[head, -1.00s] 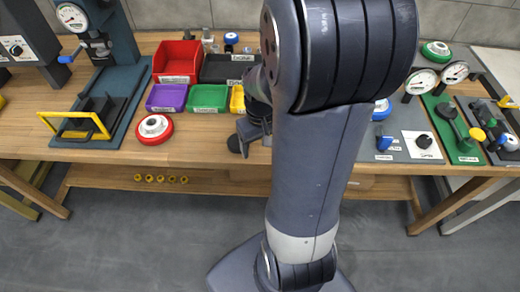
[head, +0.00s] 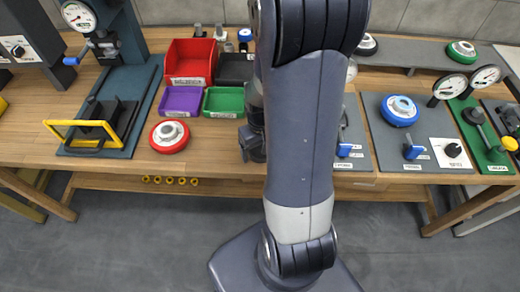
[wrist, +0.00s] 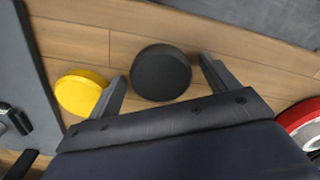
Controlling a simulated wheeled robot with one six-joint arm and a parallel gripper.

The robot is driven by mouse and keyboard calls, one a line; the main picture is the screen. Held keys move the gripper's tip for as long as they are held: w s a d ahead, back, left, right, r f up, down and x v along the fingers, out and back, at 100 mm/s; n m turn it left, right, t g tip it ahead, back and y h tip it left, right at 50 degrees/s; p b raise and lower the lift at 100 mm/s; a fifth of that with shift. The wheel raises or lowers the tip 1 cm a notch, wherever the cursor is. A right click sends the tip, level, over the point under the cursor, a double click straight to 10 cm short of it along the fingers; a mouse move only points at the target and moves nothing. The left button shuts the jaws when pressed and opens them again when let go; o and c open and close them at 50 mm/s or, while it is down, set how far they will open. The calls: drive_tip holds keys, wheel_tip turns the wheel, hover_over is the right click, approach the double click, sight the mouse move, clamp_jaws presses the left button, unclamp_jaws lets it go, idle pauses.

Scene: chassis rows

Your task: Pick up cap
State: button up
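A round black disc (wrist: 160,72), which looks like a cap, lies on the wooden bench top in the wrist view. A round yellow disc (wrist: 80,92), also cap-like, lies to its left. My gripper (wrist: 162,68) is open, with one finger on either side of the black disc in the picture. The yellow disc is outside the left finger, close to it. I cannot tell how high the fingers are above the bench, and nothing is held. In the head view my arm and gripper (head: 251,148) hide both discs.
A red ring-shaped part (head: 170,136) lies left of my gripper in the head view. Behind are red (head: 190,82), purple (head: 180,100) and green (head: 224,102) bins. A grey plate (head: 372,130) with a blue wheel (head: 399,110) lies to the right. The front bench edge is close.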

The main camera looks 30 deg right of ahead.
drive_tip(key=c, duration=0.9)
drive_tip(key=shift+r, duration=0.1)
